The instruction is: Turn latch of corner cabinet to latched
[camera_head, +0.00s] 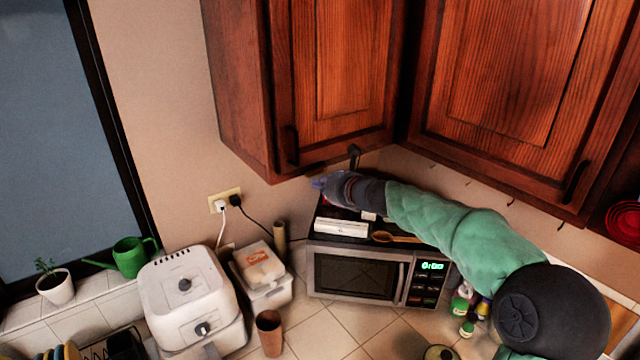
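Dark red-brown wooden wall cabinets fill the top: a left cabinet (345,60) and a right cabinet (510,80), meeting in the corner. Their doors look shut. A small dark latch-like piece (354,155) hangs at the left cabinet's lower edge; I cannot tell its exact position. My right arm, green-sleeved, reaches in from the lower right. My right gripper (319,184) is below the left cabinet's bottom edge, left of and lower than that piece, apparently apart from it. Its fingers are small and partly hidden, so their opening is unclear. My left gripper is out of view.
A microwave (355,275) stands below my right forearm, with a white box (341,227) and wooden spoon (396,238) on top. An air fryer (190,290), a white container (262,275) and a brown cup (269,333) stand left. Wall hooks line the right cabinet's underside.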

